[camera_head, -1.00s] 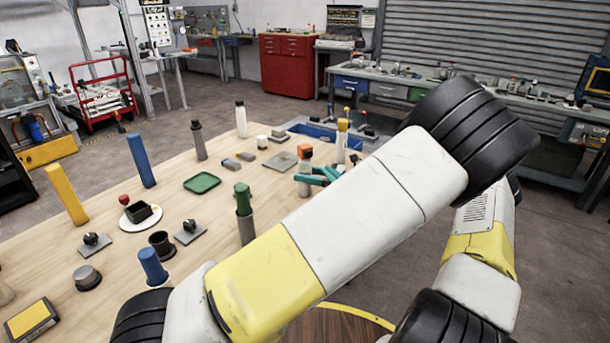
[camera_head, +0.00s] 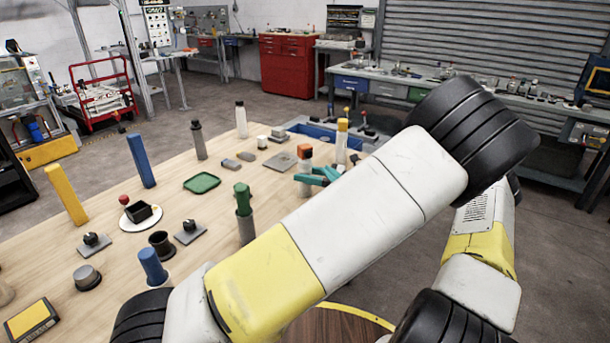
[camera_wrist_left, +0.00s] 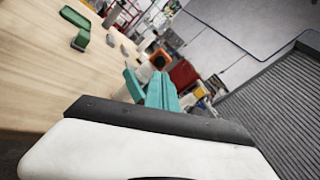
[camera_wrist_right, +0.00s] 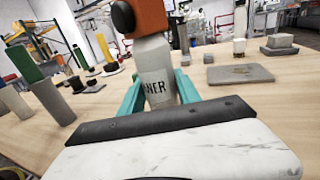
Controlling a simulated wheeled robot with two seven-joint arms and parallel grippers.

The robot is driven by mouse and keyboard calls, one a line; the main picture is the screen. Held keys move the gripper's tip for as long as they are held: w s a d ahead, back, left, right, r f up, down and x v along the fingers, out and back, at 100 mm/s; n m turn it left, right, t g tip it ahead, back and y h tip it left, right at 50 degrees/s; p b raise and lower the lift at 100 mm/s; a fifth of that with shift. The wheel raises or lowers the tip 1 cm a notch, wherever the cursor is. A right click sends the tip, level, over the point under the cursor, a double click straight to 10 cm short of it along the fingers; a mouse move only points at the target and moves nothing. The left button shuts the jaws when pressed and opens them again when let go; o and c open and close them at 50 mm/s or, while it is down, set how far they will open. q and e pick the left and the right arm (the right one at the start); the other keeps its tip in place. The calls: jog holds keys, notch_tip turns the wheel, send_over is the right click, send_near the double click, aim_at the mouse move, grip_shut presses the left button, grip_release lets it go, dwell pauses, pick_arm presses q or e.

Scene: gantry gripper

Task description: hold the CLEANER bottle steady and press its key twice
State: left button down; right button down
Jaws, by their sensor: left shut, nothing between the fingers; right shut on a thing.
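The CLEANER bottle (camera_wrist_right: 157,75) stands on the table, pale grey with an orange head (camera_wrist_right: 151,17) and a round black key (camera_wrist_right: 123,17) on that head. Part of its label, "NER", shows in the right wrist view. My right gripper (camera_wrist_right: 158,92) is shut on the bottle's body, one teal finger on each side.
A green tray (camera_head: 202,183), a green-topped grey cylinder (camera_head: 245,222), a white bottle (camera_head: 241,120) and a yellow-topped bottle (camera_head: 342,140) stand around on the wooden table. Grey blocks and plates lie behind.

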aim_at(309, 154)
pick_arm(q)
jog(key=w+a+n+g+h, duration=0.2)
jog(key=w+n+g, duration=0.1)
jog(key=n, duration=0.7)
jog(key=w+a+r+n+g+h, duration=0.1)
jog(key=w+a+n+g+h, duration=0.1)
jog(key=n, duration=0.9)
jog(key=shift+w+g+h, duration=0.6)
jog(key=shift+w+g, duration=0.55)
jog(key=shift+g, duration=0.15)
dwell(0.5)
